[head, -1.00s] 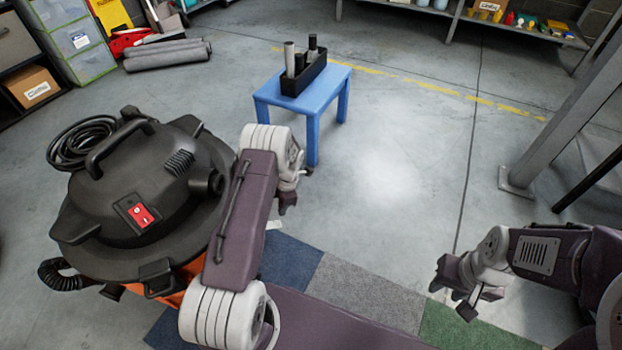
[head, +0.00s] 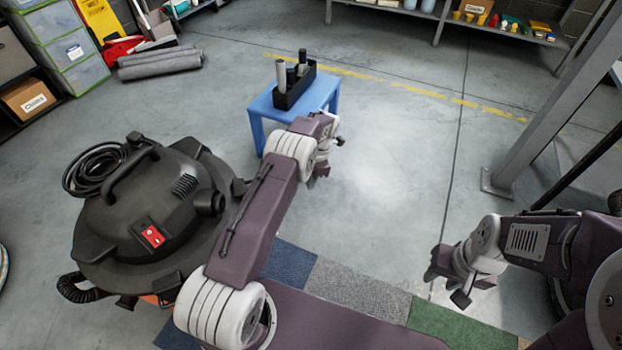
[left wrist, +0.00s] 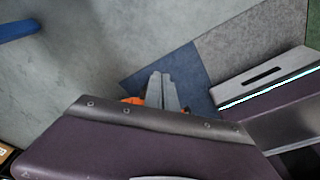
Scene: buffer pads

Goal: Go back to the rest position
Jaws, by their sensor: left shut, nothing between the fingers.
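My left arm reaches up through the middle of the head view. Its gripper (head: 320,172) hangs near the front right of the blue table, and the arm partly covers that table. In the left wrist view the two grey fingers (left wrist: 163,88) are together and empty, above the floor and the blue carpet tile. My right gripper (head: 447,283) is at the lower right of the head view, with its fingers apart and nothing visible between them.
A black vacuum cleaner (head: 150,220) stands close to the left of my left arm. The blue table (head: 318,97) bears a black box (head: 297,91) with several cylinders. Carpet tiles (head: 355,288) lie below. A metal post (head: 545,105) stands at the right. Middle floor is clear.

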